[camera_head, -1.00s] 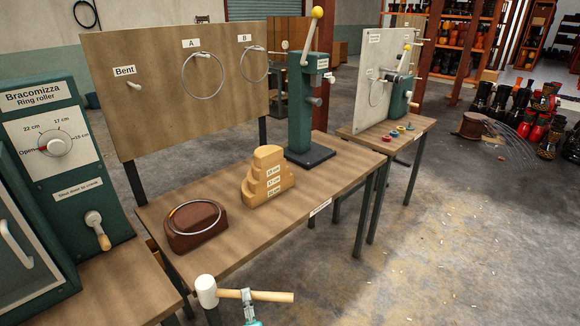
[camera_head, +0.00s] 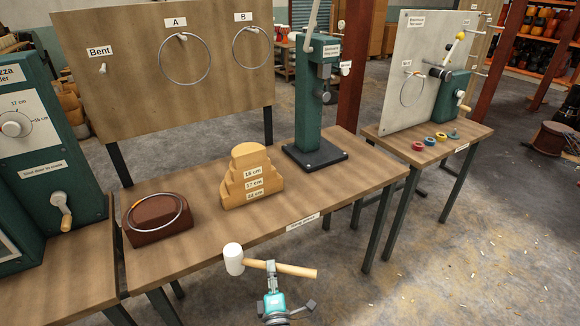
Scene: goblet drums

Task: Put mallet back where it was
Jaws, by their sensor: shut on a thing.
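The mallet (camera_head: 290,269) has a white head (camera_head: 233,259) and a light wooden handle, and lies level in the picture with the head to the left. The fingertips are small and partly hidden by the handle.
The bench carries a brown block with a metal ring (camera_head: 158,218), a stepped wooden form (camera_head: 251,178) and a green press (camera_head: 310,100). A pegboard (camera_head: 130,70) with rings stands behind. The green ring roller (camera_head: 60,150) is at left.

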